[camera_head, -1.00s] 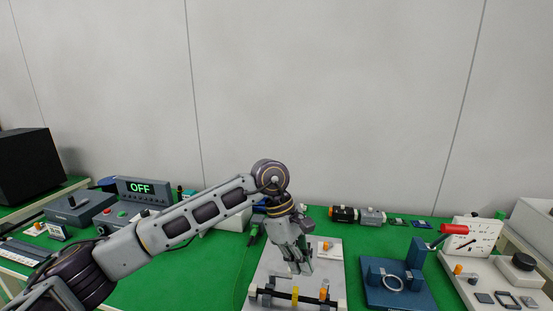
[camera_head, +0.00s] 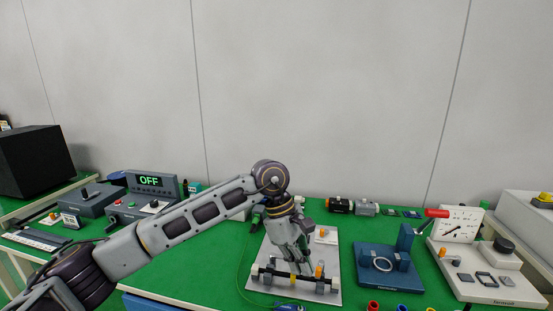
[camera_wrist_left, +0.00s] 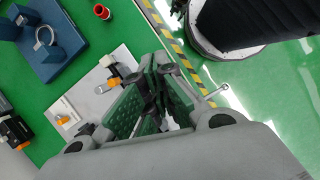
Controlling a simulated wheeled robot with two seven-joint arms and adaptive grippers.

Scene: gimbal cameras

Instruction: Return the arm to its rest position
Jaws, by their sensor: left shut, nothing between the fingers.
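My left arm comes in from the left in the head view and bends down at its wrist. My left gripper (camera_head: 299,263) points downward over a white plate (camera_head: 326,257) on the green table. It also shows in the left wrist view (camera_wrist_left: 156,92), with its fingers shut and nothing visible between them. A dark rail with a yellow mark (camera_head: 292,281) runs across the front of the plate, close by the fingertips. I cannot tell whether the fingers touch it. My right gripper is not in either view.
A blue stand with a metal ring (camera_head: 382,264) is right of the plate. A white gauge panel with a red lever (camera_head: 437,213) stands farther right. A grey box reading OFF (camera_head: 150,181) is at the left. The green table (camera_head: 190,265) is bare under the forearm.

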